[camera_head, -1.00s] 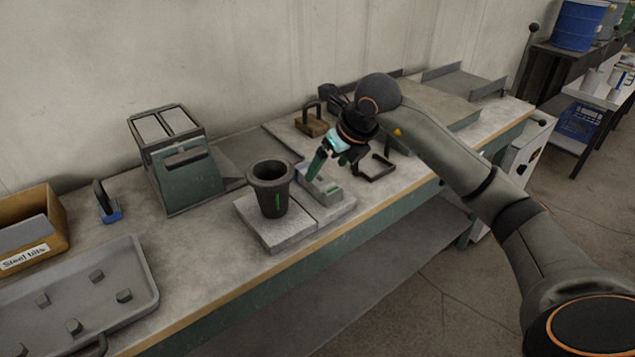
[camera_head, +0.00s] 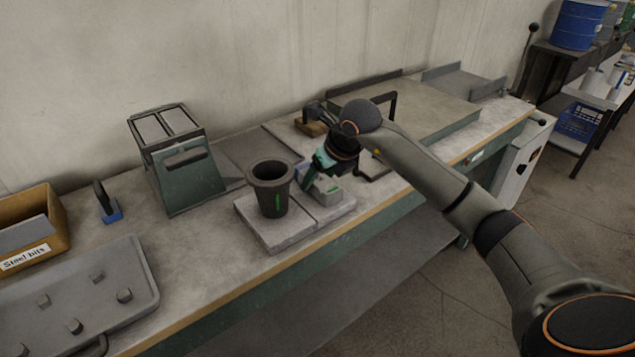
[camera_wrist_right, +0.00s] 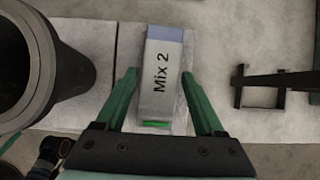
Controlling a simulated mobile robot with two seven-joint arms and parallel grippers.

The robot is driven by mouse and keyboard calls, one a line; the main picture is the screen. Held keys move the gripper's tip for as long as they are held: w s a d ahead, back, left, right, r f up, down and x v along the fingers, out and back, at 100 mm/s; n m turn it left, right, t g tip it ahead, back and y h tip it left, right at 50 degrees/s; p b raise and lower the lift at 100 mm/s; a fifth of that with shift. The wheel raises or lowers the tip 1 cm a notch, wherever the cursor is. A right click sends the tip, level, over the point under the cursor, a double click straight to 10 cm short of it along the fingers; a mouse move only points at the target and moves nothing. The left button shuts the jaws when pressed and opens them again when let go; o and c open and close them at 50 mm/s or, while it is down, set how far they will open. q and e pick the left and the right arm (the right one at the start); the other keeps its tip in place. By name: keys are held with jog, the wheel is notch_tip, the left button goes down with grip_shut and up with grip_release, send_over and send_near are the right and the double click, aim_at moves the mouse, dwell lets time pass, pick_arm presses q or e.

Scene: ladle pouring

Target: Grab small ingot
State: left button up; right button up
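A small grey block marked "Mix 2" (camera_wrist_right: 160,80), bluish at its far end and with a green strip at its near end, fills the middle of the right wrist view. I take it for the small ingot. In the head view the block (camera_head: 327,192) sits on a pale slab beside the dark crucible (camera_head: 270,188), partly hidden by my gripper. My right gripper (camera_wrist_right: 159,73) is open, one green finger on each side of the block, with a visible gap at the left finger. The right gripper also shows in the head view (camera_head: 309,179). My left gripper is not in view.
The crucible (camera_wrist_right: 50,65) stands close on the left of the gripper. A dark bracket (camera_wrist_right: 265,85) lies to the right. A green box (camera_head: 185,180), a tray (camera_head: 60,290) with several small pieces and a labelled bin (camera_head: 50,245) stand farther left on the bench.

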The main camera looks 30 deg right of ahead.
grip_shut()
dwell(0.3)
jog(key=shift+r, duration=0.15)
